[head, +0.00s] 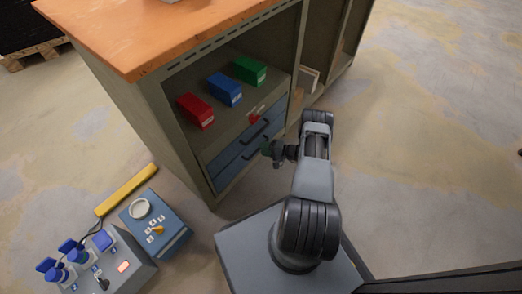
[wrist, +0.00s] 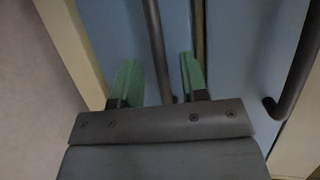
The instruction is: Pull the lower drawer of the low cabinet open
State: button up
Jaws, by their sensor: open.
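The low cabinet (head: 140,115) has an orange top and two blue drawers below an open shelf. The lower drawer (head: 231,174) looks shut, as does the upper drawer (head: 222,158). My gripper (head: 267,149) is in front of the drawers, at their right part. In the wrist view, its green fingers (wrist: 160,78) are open and point at the blue fronts. The lower drawer's dark bar handle (wrist: 156,40) runs between the two fingers; I cannot tell whether they touch it. The upper drawer's handle (wrist: 296,70) is at the right of that view.
Red (head: 196,111), blue (head: 225,90) and green (head: 250,70) boxes stand on the shelf. A grey socket box (head: 125,278), a blue box with a dial (head: 165,245) and a yellow bar (head: 126,190) are at lower left. The floor at right is clear.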

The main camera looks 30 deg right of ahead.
jog(key=shift+x, duration=0.9)
jog(key=shift+c, duration=0.2)
grip_shut()
